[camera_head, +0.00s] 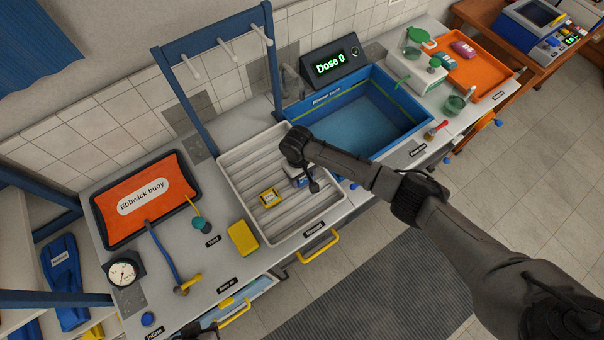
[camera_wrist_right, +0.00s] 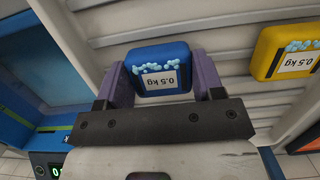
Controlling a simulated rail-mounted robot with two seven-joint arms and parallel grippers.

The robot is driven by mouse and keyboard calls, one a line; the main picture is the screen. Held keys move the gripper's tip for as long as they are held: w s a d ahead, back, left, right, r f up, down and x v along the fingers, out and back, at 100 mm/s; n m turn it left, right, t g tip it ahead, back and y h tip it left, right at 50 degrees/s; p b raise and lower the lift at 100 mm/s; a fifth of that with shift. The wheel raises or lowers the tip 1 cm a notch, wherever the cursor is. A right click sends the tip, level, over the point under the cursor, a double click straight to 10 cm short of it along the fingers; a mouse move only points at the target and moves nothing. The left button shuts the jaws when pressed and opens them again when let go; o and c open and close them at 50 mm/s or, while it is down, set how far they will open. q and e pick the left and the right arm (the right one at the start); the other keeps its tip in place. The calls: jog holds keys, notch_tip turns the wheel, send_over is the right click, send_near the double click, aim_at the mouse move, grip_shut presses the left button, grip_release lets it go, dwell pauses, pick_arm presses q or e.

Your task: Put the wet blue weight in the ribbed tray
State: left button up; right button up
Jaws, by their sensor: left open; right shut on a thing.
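The blue weight (camera_wrist_right: 158,62) has a 0.5 kg label and pale blue droplets on its face. My right gripper (camera_wrist_right: 160,85) is shut on it, one finger on each side. In the head view the blue weight (camera_head: 296,181) shows partly behind my right gripper (camera_head: 302,174), over the right part of the ribbed tray (camera_head: 236,187). I cannot tell whether it touches the tray's ribs. A yellow 0.5 kg weight (camera_head: 268,197), also with droplets in the wrist view (camera_wrist_right: 286,52), lies in the tray to its left. My left gripper's fingers do not show.
The blue rinse basin (camera_head: 372,118) is right of the tray, below the "Dose 0" display (camera_head: 331,65). A blue frame with white pegs (camera_head: 227,48) stands behind the tray. A yellow sponge-like block (camera_head: 243,238) and an orange mat (camera_head: 145,198) are on the left.

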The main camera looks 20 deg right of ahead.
jog(key=shift+f, duration=0.1)
jog(key=o, duration=1.2)
jog(key=shift+o, duration=0.2)
notch_tip(320, 180, up, 12)
jog(key=w+b, duration=0.1)
jog(key=shift+w+a, duration=0.2)
jog(key=shift+w, duration=0.2)
